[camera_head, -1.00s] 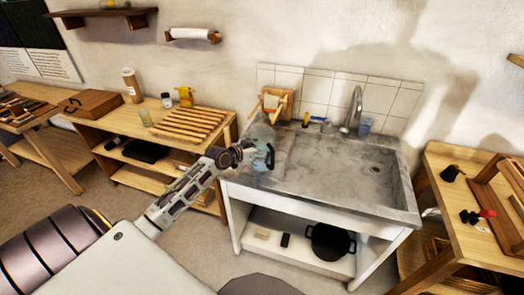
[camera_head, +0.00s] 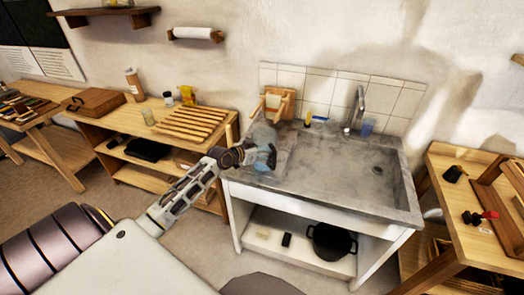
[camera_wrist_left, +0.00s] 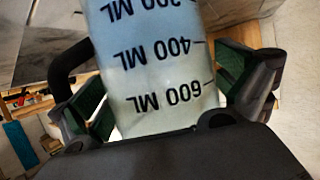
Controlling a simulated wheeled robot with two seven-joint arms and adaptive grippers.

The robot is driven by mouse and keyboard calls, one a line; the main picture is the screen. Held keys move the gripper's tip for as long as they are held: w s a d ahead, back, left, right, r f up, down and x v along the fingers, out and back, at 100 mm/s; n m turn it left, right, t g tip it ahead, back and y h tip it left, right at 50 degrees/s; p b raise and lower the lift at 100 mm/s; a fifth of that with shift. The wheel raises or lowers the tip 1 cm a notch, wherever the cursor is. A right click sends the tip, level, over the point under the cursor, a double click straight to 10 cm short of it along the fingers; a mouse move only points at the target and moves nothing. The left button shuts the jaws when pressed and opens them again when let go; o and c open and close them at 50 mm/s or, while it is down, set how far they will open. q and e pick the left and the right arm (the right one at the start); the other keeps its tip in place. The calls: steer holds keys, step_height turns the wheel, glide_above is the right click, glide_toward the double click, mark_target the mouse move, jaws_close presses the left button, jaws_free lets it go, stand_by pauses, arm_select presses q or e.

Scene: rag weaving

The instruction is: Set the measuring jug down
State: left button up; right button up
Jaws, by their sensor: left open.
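The measuring jug (camera_head: 263,133) is clear with a bluish tint and stands at the left end of the grey sink counter (camera_head: 290,185) in the head view. In the left wrist view the jug (camera_wrist_left: 150,65) fills the middle, with 400 ML and 600 ML marks appearing upside down. Its black handle shows at the left. My left gripper (camera_head: 262,157) is at the jug, its fingers (camera_wrist_left: 165,95) on either side of it. The gripper is open. Its fingers partly hide the jug, and I cannot tell whether they touch it. My right gripper is out of view.
A wooden rack (camera_head: 280,103) stands behind the jug by the tiles. The faucet (camera_head: 357,108) and a blue cup (camera_head: 367,127) are at the basin's back. A slatted wooden rack (camera_head: 190,122) lies on the bench to the left. A black pot (camera_head: 331,241) sits below the counter.

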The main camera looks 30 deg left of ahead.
arm_select(q)
steer(key=shift+r, duration=0.15)
steer(key=shift+v, duration=1)
steer(key=v, duration=1)
steer(key=shift+a, duration=0.1)
stand_by(0.4)
